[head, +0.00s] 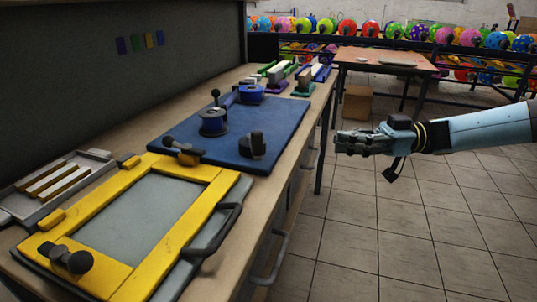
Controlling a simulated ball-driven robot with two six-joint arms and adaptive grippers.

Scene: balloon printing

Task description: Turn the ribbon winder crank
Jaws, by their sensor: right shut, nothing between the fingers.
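What looks like the ribbon winder (213,124) stands on a blue board (190,139) on the workbench. My right gripper (342,143) comes in from the right over the floor, beyond the bench's right edge. It is shut and empty, well apart from the winder. My left gripper is out of view.
A yellow printing frame (208,179) with black knobs and a handle fills the near bench. A grey tray (22,208) lies at its left. Colored clamps or blocks (303,88) stand at the far bench end. A wooden table (385,62) and balloon racks stand behind.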

